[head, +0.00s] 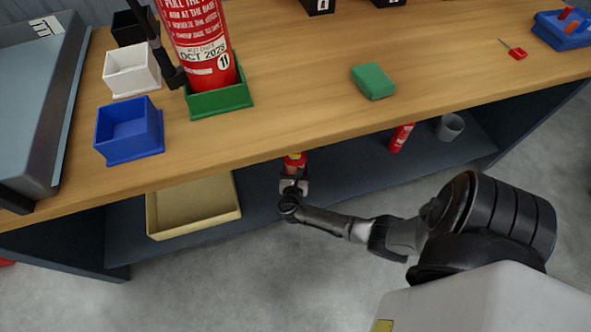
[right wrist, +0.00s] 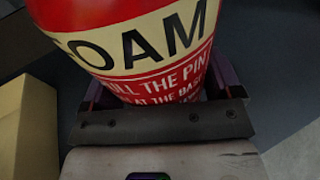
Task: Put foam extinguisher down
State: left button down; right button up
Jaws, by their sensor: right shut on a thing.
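The foam extinguisher (head: 294,163) is a red cylinder with a cream band, partly under the bench top edge over the dark lower shelf (head: 340,182). In the right wrist view the extinguisher (right wrist: 140,55) shows the word FOAM and pull-the-pin text, and looks upright. My right gripper (head: 293,178) is shut around its body from the front. The extinguisher's top and most of its base are hidden, so I cannot tell whether it touches the shelf. My left gripper is not in view.
A cream open box (head: 193,232) is left on the shelf; a small red cylinder (head: 401,137) and grey cup (head: 450,127) are right. On the bench, a large red extinguisher (head: 195,30) stands in a green tray (head: 221,101), near a blue bin (head: 128,150) and green block (head: 373,81).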

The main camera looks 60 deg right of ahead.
jog(key=shift+w, duration=0.1)
dwell(0.3)
jog(key=o, duration=1)
jog(key=shift+f, duration=0.2)
jog(key=shift+o, duration=0.9)
jog(key=shift+r, duration=0.1)
